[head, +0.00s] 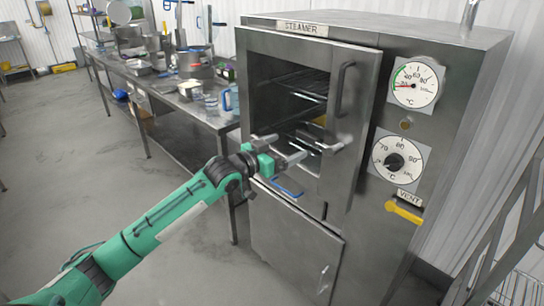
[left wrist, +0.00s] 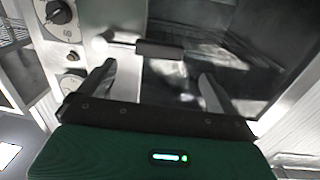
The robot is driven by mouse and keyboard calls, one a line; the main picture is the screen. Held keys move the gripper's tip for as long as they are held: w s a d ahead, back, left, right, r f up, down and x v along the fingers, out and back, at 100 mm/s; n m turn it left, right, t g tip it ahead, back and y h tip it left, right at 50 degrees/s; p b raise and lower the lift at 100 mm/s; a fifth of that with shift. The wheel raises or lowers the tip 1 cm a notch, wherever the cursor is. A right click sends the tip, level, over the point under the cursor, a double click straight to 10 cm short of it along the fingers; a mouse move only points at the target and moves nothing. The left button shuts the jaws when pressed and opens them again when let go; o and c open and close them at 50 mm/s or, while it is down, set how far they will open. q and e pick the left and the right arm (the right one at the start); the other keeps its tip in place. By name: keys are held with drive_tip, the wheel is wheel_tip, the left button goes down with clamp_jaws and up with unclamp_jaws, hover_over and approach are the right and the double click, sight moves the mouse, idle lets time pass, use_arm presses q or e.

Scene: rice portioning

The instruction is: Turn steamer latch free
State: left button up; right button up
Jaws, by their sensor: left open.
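The steamer (head: 445,130) is a tall steel cabinet with a "STEAMER" plate on top. Its upper door (head: 360,110) shows wire racks through a window or opening, and has a vertical handle (head: 343,88). The latch (head: 331,146) is a short bar lying roughly level below that handle. In the left wrist view the latch has a dark grip (left wrist: 160,50) and a pale round hub. My left gripper (head: 281,151) is open and empty in front of the door, left of the latch. In the left wrist view the latch grip lies just beyond the open fingertips (left wrist: 158,70), apparently untouched. My right gripper is not in view.
Two round dials (head: 414,86) and a yellow vent lever (head: 403,212) are on the steamer's right panel. A steel workbench (head: 150,90) with pots and containers stands to the left. A metal rack (head: 505,235) is at the right edge. The floor at left is clear.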

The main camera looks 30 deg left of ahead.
use_arm(q)
drive_tip(key=v, duration=0.4)
drive_tip(key=shift+s+b, duration=0.15)
drive_tip(key=shift+b, duration=0.15)
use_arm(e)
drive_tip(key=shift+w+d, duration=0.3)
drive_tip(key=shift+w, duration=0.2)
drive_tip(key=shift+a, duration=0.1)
